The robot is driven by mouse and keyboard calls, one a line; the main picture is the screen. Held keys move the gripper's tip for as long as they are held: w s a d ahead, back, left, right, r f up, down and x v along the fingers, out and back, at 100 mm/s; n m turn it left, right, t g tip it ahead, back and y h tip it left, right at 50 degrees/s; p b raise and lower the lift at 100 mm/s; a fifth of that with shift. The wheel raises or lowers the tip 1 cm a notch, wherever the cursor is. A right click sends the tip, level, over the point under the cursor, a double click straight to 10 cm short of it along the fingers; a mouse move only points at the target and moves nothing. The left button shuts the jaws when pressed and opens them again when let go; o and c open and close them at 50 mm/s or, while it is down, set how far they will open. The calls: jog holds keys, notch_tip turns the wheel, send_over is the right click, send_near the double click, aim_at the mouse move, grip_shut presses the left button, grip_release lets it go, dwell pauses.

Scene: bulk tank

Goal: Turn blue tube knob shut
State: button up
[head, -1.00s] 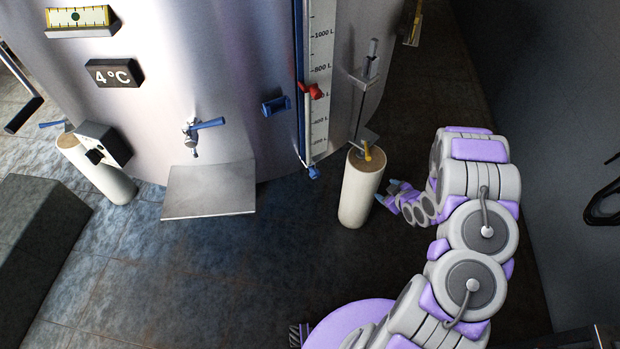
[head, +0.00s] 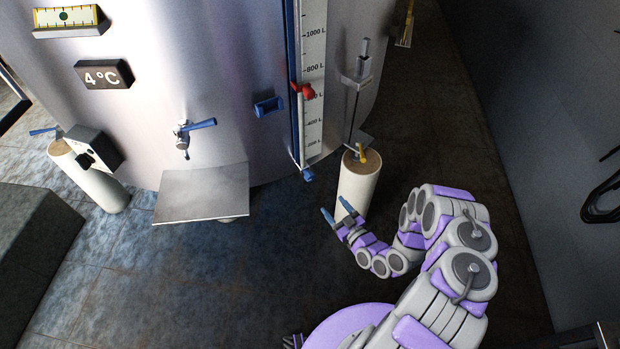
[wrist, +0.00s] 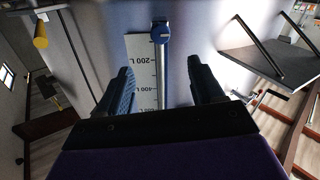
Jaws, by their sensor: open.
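The blue knob (head: 307,174) is at the foot of the level tube, beside the white litre scale (head: 313,70) on the steel tank. In the wrist view the knob (wrist: 160,34) is near the top centre, at the 200 L end of the scale (wrist: 141,58). My gripper (head: 335,209) is open and empty, below and right of the knob in the head view, apart from it. In the wrist view its blue fingers (wrist: 160,80) stand either side of the tube, with the knob beyond their tips.
A cream tank leg (head: 358,186) stands right of the knob, close to my gripper. A blue-handled tap (head: 184,135) and a steel shelf (head: 203,194) are to the left. A red marker (head: 303,90) sits higher on the tube. The floor in front is clear.

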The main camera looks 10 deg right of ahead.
aim_at(311, 179)
jog(key=b+x, duration=0.1)
jog(key=x, duration=1.5)
jog(key=shift+s, duration=0.1)
jog(key=shift+c, duration=0.4)
jog(key=c, duration=1)
jog(key=shift+o, duration=0.2)
